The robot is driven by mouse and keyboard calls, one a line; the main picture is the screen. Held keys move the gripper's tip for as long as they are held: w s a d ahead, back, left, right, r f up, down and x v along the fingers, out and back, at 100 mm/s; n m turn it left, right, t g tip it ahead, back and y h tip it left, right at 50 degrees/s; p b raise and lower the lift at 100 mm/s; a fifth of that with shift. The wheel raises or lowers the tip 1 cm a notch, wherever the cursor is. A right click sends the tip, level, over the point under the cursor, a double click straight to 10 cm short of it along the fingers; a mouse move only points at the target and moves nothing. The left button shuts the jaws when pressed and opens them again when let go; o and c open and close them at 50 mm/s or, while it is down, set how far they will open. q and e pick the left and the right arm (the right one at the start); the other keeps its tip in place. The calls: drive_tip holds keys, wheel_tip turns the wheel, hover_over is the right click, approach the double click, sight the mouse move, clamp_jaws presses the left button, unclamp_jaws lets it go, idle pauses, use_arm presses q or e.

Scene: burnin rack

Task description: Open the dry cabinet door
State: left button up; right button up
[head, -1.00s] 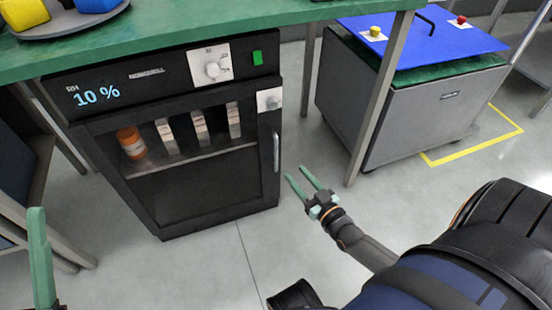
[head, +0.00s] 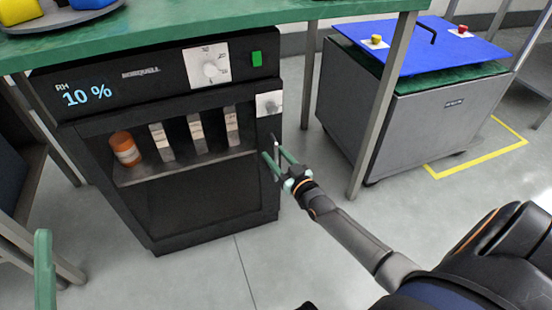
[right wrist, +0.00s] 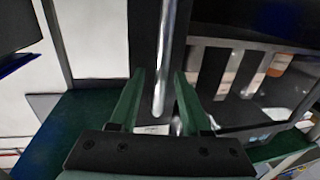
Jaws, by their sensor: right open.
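The black dry cabinet (head: 205,215) stands under the green bench with its glass door shut. Its display reads RH 10 %. The upright metal door handle (right wrist: 168,55) is on the door's right side and is partly hidden in the head view. My right gripper (head: 274,156) is at the handle with its green fingers apart. In the right wrist view, the handle runs between the two open fingers (right wrist: 158,100), and they do not appear closed on it. One green finger of my left gripper (head: 44,270) shows at the lower left, away from the cabinet.
Behind the glass are an orange jar (head: 125,149) and several pale upright packs (head: 196,133). A grey cart with a blue top (head: 430,45) stands right of the cabinet beyond a bench leg (head: 382,110). The floor (head: 330,240) before the cabinet is clear.

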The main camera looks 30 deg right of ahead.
clamp_jaws()
idle(0.4)
idle(1.1)
